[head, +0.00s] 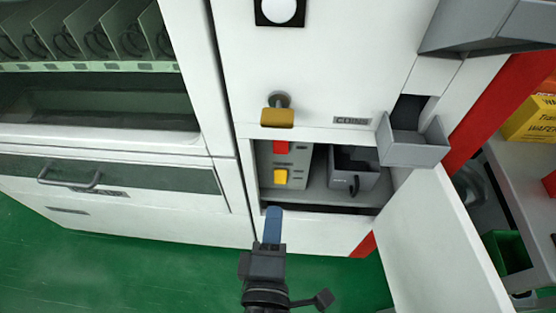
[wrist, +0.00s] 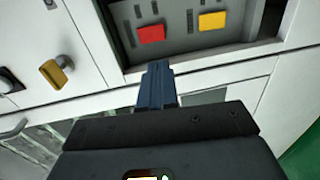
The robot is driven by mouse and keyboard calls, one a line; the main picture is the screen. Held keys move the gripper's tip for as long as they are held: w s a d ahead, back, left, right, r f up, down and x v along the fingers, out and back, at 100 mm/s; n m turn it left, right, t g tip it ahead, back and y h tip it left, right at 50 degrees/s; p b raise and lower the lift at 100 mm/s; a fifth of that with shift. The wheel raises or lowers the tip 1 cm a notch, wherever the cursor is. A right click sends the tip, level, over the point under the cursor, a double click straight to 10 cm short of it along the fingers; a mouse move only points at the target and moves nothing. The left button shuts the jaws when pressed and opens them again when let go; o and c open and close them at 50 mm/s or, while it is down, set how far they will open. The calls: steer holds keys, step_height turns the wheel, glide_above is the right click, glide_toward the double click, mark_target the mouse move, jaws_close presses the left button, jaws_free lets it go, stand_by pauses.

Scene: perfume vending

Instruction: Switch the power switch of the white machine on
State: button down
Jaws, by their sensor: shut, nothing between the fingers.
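The white machine (head: 345,60) stands before me with its lower door (head: 430,235) swung open to the right. Inside the opening is a grey panel (head: 301,160) with a red switch (head: 281,147) above a yellow switch (head: 280,177). In the wrist view the red switch (wrist: 150,33) is left of the yellow switch (wrist: 212,21). No label naming the power switch is readable. My gripper (head: 272,212) is shut and empty, its blue fingers just below the opening and the yellow switch. In the wrist view the fingertips (wrist: 158,66) are below the red switch, apart from both switches.
A grey bin with a dark handle (head: 352,176) sits right of the panel. A yellow knob (head: 278,117) sticks out above the opening. A grey tray (head: 414,145) juts out at the right. A vending cabinet (head: 110,150) stands left. Green floor (head: 120,275) is clear below.

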mark_target(281, 152)
steer(key=w, duration=0.4)
steer(key=w+f, duration=0.1)
steer(key=w, duration=0.9)
steer(key=shift+d+f+p, duration=0.25)
steer(key=shift+f+p, duration=0.05)
steer(key=shift+f, duration=0.05)
steer(key=shift+f, duration=0.15)
steer(key=shift+w+b, duration=0.1)
steer(key=shift+b, duration=0.75)
